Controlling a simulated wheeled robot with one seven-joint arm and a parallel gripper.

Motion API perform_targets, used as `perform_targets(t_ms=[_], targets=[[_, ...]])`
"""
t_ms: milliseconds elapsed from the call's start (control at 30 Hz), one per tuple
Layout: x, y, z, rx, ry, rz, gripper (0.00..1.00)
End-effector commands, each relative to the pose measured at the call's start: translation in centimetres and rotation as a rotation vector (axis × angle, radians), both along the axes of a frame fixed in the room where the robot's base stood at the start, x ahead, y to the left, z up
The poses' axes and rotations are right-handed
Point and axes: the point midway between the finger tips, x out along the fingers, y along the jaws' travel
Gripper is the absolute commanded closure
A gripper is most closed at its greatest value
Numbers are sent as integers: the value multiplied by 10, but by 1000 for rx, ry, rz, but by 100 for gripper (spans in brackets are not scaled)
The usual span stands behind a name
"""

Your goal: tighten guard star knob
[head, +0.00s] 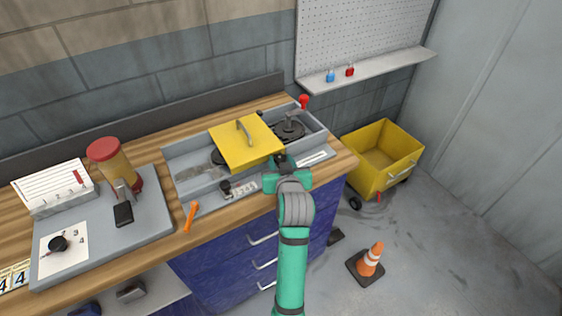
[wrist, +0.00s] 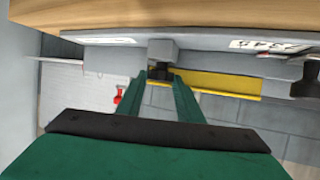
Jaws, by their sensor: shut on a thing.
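The yellow guard (head: 246,147) with a grey handle lies across the grey machine tray on the bench. My gripper (head: 284,168) is at the front right of the guard. It is shut on a small dark knob (wrist: 161,69), which sits against a grey block (wrist: 162,50) between my fingertips (wrist: 160,76). The knob is mostly hidden by my fingers, so its star shape and how tight it is cannot be told. The guard's yellow edge (wrist: 225,82) shows behind my fingers in the wrist view. Another black knob (head: 225,187) stands at the tray's front left.
A red-topped lever (head: 304,102) rises at the tray's back right. An orange tool (head: 191,217) lies at the front. A grey board (head: 110,240) with a red-lidded jar (head: 110,160) stands left. A yellow cart (head: 383,160) and a cone (head: 370,260) are on the floor right.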

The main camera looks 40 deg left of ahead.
Motion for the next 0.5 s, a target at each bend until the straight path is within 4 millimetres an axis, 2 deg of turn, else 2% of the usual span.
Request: perform_targets(t_ms=[133, 167, 200, 500], targets=[[0, -1, 0, 0, 1, 0, 89], [0, -1, 0, 0, 1, 0, 60], [0, -1, 0, 0, 1, 0, 50], [0, 0, 0, 0, 1, 1, 48]])
